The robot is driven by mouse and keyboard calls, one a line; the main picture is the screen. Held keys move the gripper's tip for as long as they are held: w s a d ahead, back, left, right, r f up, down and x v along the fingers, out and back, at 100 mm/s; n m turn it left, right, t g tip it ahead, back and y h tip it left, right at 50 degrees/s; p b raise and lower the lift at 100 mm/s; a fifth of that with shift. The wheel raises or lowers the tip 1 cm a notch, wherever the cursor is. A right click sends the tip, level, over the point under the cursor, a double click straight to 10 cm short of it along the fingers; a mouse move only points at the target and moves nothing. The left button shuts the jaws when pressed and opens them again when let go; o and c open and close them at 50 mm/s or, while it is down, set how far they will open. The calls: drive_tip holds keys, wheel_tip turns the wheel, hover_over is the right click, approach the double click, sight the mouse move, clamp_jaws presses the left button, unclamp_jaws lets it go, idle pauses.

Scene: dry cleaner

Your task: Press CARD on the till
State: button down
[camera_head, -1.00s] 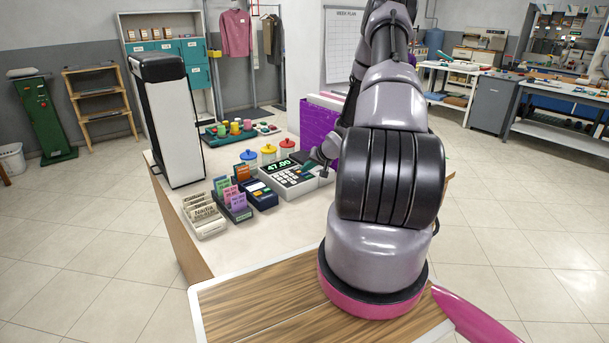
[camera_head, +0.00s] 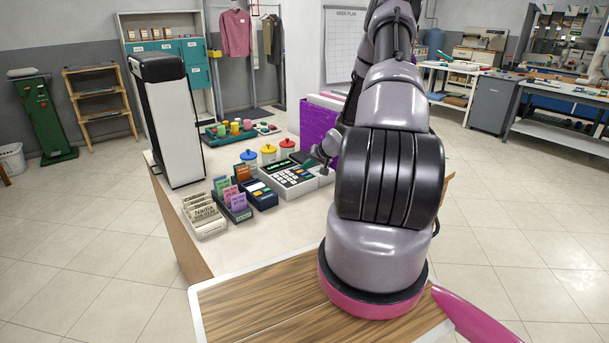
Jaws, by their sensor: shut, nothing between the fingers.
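The till (camera_head: 288,190) is a light grey box with dark and pale keys and a dark display (camera_head: 283,167) at its back. The display shows small green text that I cannot read. My gripper (camera_head: 313,163) is shut and empty, just above the right side of the till's keypad. My arm hides part of the till's right side. The key labels are too small to read, so I cannot pick out CARD. I see a small gap between fingertips and keys, but cannot tell it surely.
A dark blue card terminal (camera_head: 262,196) and holders with coloured tags (camera_head: 236,206) stand left of the till. Jars with blue, yellow and red lids (camera_head: 268,150) stand behind it. The counter front (camera_head: 240,243) is clear.

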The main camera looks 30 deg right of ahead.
drive_tip(key=shift+r, duration=0.2)
drive_tip(key=shift+r, duration=2.4)
